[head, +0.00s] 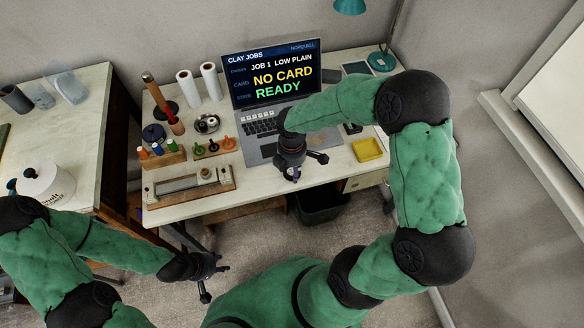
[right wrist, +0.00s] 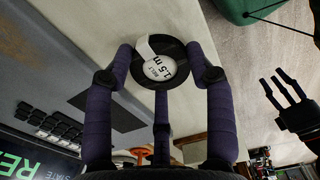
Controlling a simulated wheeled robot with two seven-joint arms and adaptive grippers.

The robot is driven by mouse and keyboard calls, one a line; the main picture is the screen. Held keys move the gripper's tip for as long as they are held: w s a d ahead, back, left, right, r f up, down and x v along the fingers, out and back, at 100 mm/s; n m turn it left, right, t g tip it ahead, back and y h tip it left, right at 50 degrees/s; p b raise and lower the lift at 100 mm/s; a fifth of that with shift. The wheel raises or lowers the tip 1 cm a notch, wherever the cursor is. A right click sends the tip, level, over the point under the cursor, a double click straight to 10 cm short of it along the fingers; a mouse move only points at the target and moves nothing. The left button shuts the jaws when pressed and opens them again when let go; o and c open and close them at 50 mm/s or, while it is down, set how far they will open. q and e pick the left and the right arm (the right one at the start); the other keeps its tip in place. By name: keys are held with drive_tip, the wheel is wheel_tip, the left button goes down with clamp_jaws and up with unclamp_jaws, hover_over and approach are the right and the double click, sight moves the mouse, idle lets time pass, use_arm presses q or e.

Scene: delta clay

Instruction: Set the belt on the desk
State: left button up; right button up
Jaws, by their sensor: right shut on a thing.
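The belt (right wrist: 161,68) is a dark round coil with a white label reading 1.5 m. My right gripper (head: 291,173) is shut on it; in the right wrist view the fingers (right wrist: 162,85) surround the coil. In the head view the coil cannot be made out clearly against the dark fingers. The gripper is over the front part of the desk (head: 252,184), in front of the laptop; I cannot tell whether the coil touches the top. My left gripper (head: 208,276) is open and empty, low in front of the desk.
A laptop (head: 262,122) stands behind the right gripper. A yellow tray (head: 367,150) lies to its right. A wooden board with a metal roller (head: 190,184) and racks of small tools (head: 213,149) stand left. A dark bin (head: 318,207) is below the desk edge.

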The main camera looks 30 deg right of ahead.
sight(292, 171)
drive_tip(key=o, duration=1.1)
wheel_tip(292, 171, up, 12)
drive_tip(key=p, duration=0.5)
drive_tip(key=shift+r, duration=0.15)
